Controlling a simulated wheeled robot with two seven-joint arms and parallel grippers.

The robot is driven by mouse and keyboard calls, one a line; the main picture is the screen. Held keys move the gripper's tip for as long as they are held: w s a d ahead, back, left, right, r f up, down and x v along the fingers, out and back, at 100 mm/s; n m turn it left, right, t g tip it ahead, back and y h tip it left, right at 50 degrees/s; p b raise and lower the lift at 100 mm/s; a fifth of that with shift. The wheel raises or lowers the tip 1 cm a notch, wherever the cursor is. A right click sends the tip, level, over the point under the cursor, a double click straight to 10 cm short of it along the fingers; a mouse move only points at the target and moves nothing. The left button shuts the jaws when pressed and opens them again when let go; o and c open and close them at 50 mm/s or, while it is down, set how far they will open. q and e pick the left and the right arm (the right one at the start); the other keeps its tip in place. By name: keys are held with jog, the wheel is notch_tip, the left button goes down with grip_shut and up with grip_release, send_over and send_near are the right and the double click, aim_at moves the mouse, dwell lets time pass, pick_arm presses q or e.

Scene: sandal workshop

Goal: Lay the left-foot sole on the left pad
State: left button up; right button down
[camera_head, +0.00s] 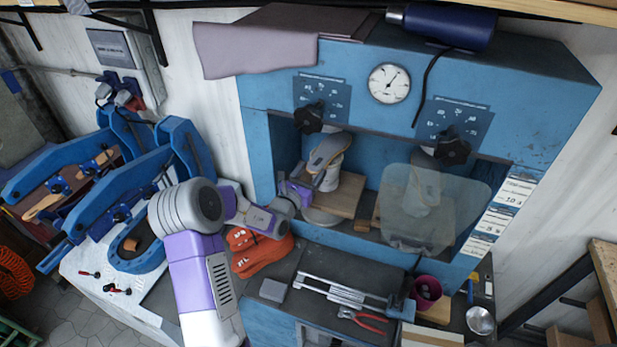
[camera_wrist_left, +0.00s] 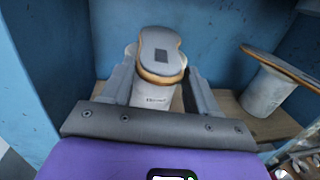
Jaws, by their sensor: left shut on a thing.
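The left-foot sole (camera_head: 328,152), grey on top with a tan edge, is over the white left pad post (camera_head: 331,179) in the left bay of the blue press. In the left wrist view the sole (camera_wrist_left: 160,47) lies between the fingers of my left gripper (camera_wrist_left: 161,72), above the white post (camera_wrist_left: 151,96). My left gripper (camera_head: 308,184) reaches into the bay and is shut on the sole. Whether the sole rests fully on the pad is unclear. My right gripper is not in view.
A clear shield (camera_head: 450,205) covers the right bay, where another white post (camera_wrist_left: 264,93) stands. Wooden blocks (camera_head: 345,195) lie beneath the posts. Orange gloves (camera_head: 262,250), a metal tool (camera_head: 343,291), red pliers (camera_head: 362,319) and a magenta cup (camera_head: 427,290) lie on the bench in front.

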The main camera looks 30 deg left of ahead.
pick_arm(q)
jog(key=shift+w+f, duration=0.1)
jog(key=shift+f, duration=0.2)
dwell(0.7)
jog(key=o, duration=1.1)
jog(key=shift+o, duration=0.2)
jog(key=s, duration=0.8)
jog(key=shift+d, duration=0.3)
dwell(0.9)
